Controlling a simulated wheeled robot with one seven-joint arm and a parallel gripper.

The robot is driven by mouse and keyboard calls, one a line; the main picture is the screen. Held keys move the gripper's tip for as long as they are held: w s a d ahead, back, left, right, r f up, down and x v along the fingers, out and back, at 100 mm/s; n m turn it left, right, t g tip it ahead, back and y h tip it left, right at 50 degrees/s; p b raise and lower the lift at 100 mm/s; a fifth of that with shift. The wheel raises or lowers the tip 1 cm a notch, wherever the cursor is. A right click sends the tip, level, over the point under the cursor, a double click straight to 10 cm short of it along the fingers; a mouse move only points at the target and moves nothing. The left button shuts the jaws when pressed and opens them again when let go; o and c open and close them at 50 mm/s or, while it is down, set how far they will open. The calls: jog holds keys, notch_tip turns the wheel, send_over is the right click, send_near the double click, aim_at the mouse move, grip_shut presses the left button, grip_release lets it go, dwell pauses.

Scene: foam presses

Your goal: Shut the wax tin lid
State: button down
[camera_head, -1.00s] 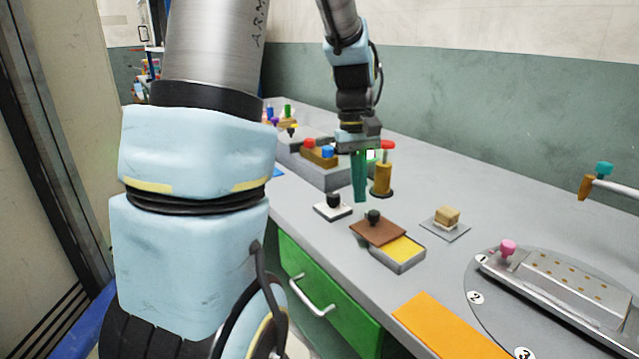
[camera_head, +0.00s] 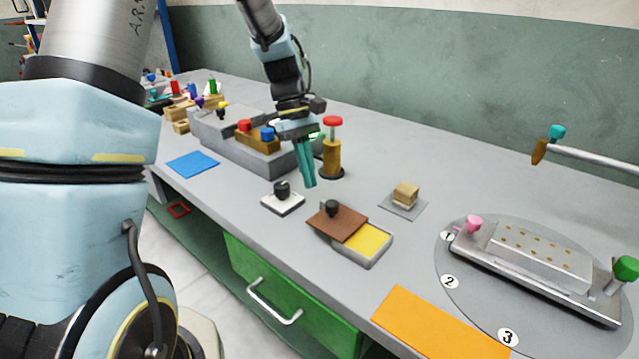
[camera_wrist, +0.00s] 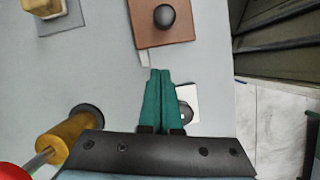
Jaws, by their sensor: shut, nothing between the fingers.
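The wax tin (camera_head: 375,259) is a grey tray with yellow wax showing in its right part. Its brown lid (camera_head: 337,222) with a dark knob covers the left part and sticks out past the left side, so the tin is partly open. The lid also shows at the top of the wrist view (camera_wrist: 180,35). My gripper (camera_head: 310,184) has green fingers, shut and empty, pointing down above the bench to the upper left of the lid. In the wrist view its fingertips (camera_wrist: 160,72) appear just short of the lid's near edge, with a light strip between them.
A white block with a dark knob (camera_head: 288,204) stands beside my fingers. A brass post with a red top (camera_head: 332,155) stands behind them. A wooden block on a grey pad (camera_head: 405,195), an orange mat (camera_head: 430,325) and a round plate with a fixture (camera_head: 460,270) lie rightward.

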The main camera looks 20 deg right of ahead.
aim_at(354, 226)
jog(key=shift+s+d+f+p, duration=0.15)
jog(key=shift+s+d+p, duration=0.1)
jog(key=shift+s, duration=0.5)
jog(key=shift+s+d+f+p, duration=0.15)
jog(key=shift+s+f+p, duration=0.05)
jog(key=shift+s, duration=0.5)
jog(key=shift+s+d+f+p, duration=0.15)
jog(key=shift+s+d+p, duration=0.1)
jog(key=shift+s, duration=0.5)
jog(key=s+d, duration=0.1)
jog(key=s, duration=0.1)
jog(key=s+d, duration=0.1)
jog(key=s, duration=0.1)
jog(key=s+d+p, duration=0.1)
jog(key=s, duration=0.1)
jog(key=shift+s+d, duration=0.1)
